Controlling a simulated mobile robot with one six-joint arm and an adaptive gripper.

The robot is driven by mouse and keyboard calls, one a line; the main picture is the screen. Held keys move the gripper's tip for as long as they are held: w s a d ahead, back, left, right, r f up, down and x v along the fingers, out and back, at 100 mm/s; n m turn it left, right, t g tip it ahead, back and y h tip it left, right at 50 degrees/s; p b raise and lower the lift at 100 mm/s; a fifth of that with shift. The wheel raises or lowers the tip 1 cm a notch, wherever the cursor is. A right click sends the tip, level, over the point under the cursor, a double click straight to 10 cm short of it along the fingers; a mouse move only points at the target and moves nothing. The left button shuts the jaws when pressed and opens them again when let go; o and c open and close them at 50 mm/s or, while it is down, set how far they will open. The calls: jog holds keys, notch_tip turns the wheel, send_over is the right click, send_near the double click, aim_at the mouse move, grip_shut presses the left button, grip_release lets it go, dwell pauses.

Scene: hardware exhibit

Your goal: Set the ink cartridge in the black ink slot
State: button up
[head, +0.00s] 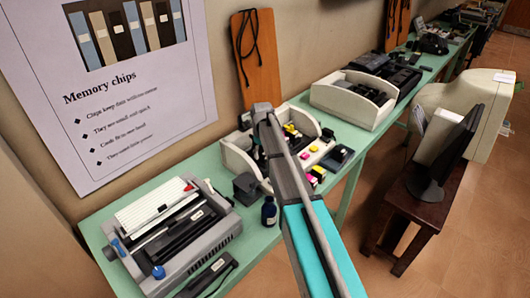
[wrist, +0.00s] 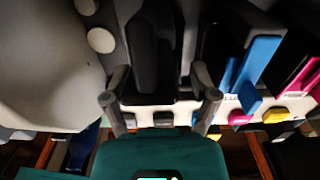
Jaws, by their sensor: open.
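My gripper (wrist: 162,98) is open in the wrist view, its two fingertips apart on either side of a black upright shape (wrist: 150,50). This shape looks like the black ink cartridge standing in the black slot of the cream ink holder (wrist: 107,70). I cannot tell how deep it sits, nor whether the fingers touch it. A blue cartridge (wrist: 258,68) and a magenta one (wrist: 300,76) stand to its right. In the head view the holder (head: 237,160) is on the green table, partly hidden by my arm, which also hides most of my gripper.
A dark box (head: 247,188) and a dark blue bottle (head: 269,212) stand in front of the holder. A grey binding machine (head: 175,235) is at the left. A cream bin (head: 345,108) is behind to the right. The wall poster (head: 115,90) is close by.

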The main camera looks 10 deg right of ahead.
aim_at(263, 153)
notch_tip(263, 153, up, 12)
jog(key=p, duration=1.1)
dwell(0.6)
jog(key=shift+f, duration=0.1)
jog(key=s+d+n, duration=0.1)
jog(key=s+n, duration=2.7)
jog(key=s, duration=0.1)
jog(key=shift+s+n, duration=0.15)
jog(key=shift+n, duration=0.25)
jog(key=shift+d, duration=0.1)
dwell(1.0)
